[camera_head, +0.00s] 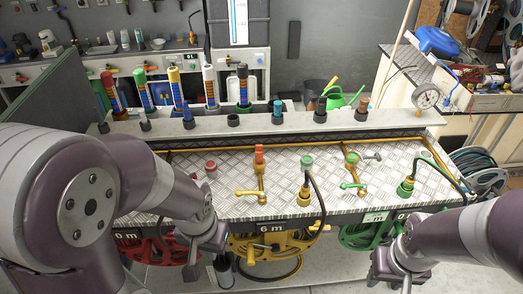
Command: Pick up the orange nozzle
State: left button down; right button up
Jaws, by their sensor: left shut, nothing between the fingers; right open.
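No nozzle is plainly orange. A small piece with a brownish-orange top (362,108) stands upright at the right of the grey shelf behind the metal bench, and I cannot tell if it is the nozzle. An orange-red fitting (259,154) tops a brass valve on the bench. My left gripper (192,268) is shut and empty, low at the bench's front edge, partly hidden by my arm. My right gripper (388,281) is open at the front right, below the bench edge. Both are well apart from these pieces.
Several banded tubes, including a yellow-topped one (177,88), stand at the back left. Valves and hoses rise from the checkered bench (225,204). A yellow reel (270,245) and a green reel (368,236) hang in front. A gauge (426,96) stands at the right.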

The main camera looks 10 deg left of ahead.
aim_at(259, 151)
jog(key=i+j+u, duration=0.25)
jog(key=i+j, duration=0.15)
jog(key=i+j+u, duration=0.2)
jog(key=i, duration=0.45)
